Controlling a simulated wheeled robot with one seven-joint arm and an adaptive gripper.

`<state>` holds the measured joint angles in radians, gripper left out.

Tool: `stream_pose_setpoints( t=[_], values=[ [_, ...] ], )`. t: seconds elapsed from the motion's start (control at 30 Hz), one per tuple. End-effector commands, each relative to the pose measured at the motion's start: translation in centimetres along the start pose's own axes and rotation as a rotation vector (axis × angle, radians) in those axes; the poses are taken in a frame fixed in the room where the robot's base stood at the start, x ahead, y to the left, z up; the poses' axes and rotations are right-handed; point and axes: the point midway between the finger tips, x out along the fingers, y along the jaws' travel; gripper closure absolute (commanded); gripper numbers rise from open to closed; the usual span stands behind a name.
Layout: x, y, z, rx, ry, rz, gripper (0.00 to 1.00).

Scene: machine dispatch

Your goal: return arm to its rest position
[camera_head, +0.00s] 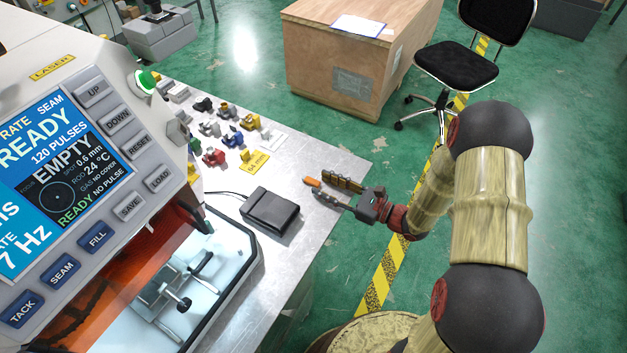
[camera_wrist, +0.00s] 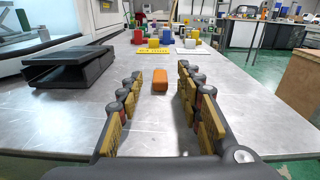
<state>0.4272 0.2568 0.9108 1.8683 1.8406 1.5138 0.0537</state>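My gripper (camera_head: 337,190) is at the right edge of the metal table (camera_head: 309,226), pointing left over it. In the wrist view my gripper (camera_wrist: 154,87) has its two fingers well apart, with nothing between the pads. A small orange block (camera_head: 312,182) lies just ahead of the fingertips; it also shows in the wrist view (camera_wrist: 160,80), beyond the gap between the fingers. My arm runs from the gripper to the right and down, bent at the elbow.
The laser machine (camera_head: 164,149) stands at the left, its screen showing EMPTY. A black box-like pedal (camera_head: 270,212) lies on the table near my gripper. Several coloured parts (camera_head: 222,129) stand farther back. A wooden crate (camera_head: 340,65) and a chair (camera_head: 457,66) are beyond the table.

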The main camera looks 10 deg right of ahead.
Motion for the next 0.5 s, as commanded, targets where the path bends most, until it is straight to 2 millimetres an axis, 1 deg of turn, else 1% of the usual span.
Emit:
stream_pose_setpoints(
  t=[0.03,0.2,0.3,0.5],
  values=[
    [-1.7,0.6,-1.6,0.036,0.029,-0.013,0.63],
    [-4.6,0.6,-1.0,0.033,0.02,-0.013,0.63],
    [-6.0,0.6,-0.7,0.031,0.015,-0.012,0.63],
    [-7.5,0.5,-0.2,0.023,0.009,-0.01,0.63]
  ],
)
